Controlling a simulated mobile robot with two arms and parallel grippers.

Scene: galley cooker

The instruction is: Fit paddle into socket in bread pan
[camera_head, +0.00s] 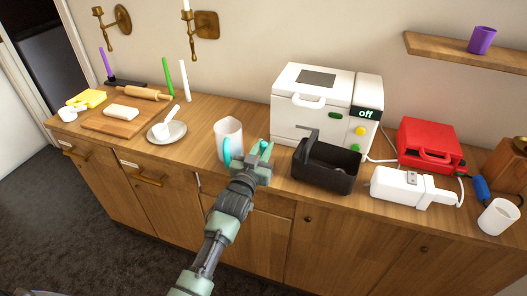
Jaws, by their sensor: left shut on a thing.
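My left gripper (262,158) is over the counter, between the white jug and the black bread pan (322,177). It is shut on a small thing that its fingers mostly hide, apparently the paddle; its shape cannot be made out. The bread pan stands upright and open on the counter, in front of the white bread machine (312,98), with its handle raised at the left. The gripper is left of the pan and apart from it. The socket inside the pan cannot be made out. My right gripper is not in view.
The white jug (229,136) with a teal handle stands close left of my gripper. Right of the pan are a white hand mixer (402,187), a red appliance (428,143) and a white cup (498,217). A plate (166,132) and cutting board (127,120) are at the left.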

